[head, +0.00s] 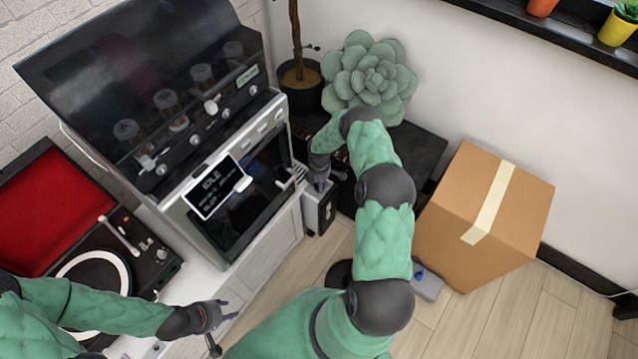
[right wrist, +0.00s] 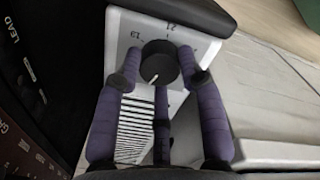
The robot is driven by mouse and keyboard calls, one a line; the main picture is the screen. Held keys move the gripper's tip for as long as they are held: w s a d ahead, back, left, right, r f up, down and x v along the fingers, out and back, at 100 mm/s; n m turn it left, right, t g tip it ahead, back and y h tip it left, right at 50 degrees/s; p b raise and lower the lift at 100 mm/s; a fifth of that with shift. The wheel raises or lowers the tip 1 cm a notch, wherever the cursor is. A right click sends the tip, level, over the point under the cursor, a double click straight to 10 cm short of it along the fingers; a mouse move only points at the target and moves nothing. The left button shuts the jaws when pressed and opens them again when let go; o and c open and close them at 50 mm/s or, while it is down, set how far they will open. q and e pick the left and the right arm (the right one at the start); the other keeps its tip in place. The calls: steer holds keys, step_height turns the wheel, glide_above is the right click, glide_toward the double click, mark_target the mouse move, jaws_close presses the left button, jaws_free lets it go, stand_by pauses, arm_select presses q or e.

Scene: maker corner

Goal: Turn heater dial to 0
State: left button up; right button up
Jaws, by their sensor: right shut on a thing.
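The heater (head: 311,213) is a small pale box with dark parts, beside the white cabinet in the head view. In the right wrist view its white face (right wrist: 135,127) has a slotted grille and the printed numbers 19 and 21. Its round black dial (right wrist: 160,58) has a small white mark at its lower edge. My right gripper (head: 319,178) is over the heater; in the right wrist view its purple fingers (right wrist: 162,78) are closed around the dial. My left gripper (head: 222,322) is low in the head view, empty, its fingers spread apart.
A machine with a small screen (head: 216,188) stands on the cabinet left of the heater. A record player (head: 160,268) is further left. A dark low unit (head: 418,143) with a succulent (head: 368,78) is behind my right arm. A cardboard box (head: 500,215) stands right of it.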

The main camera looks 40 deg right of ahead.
steer(key=shift+n, duration=2)
steer(key=o, duration=1.2)
steer(key=shift+c, duration=0.2)
steer(key=shift+r, duration=0.1)
step_height(320, 180, up, 12)
steer(key=shift+s+f, duration=0.1)
steer(key=shift+f, duration=0.1)
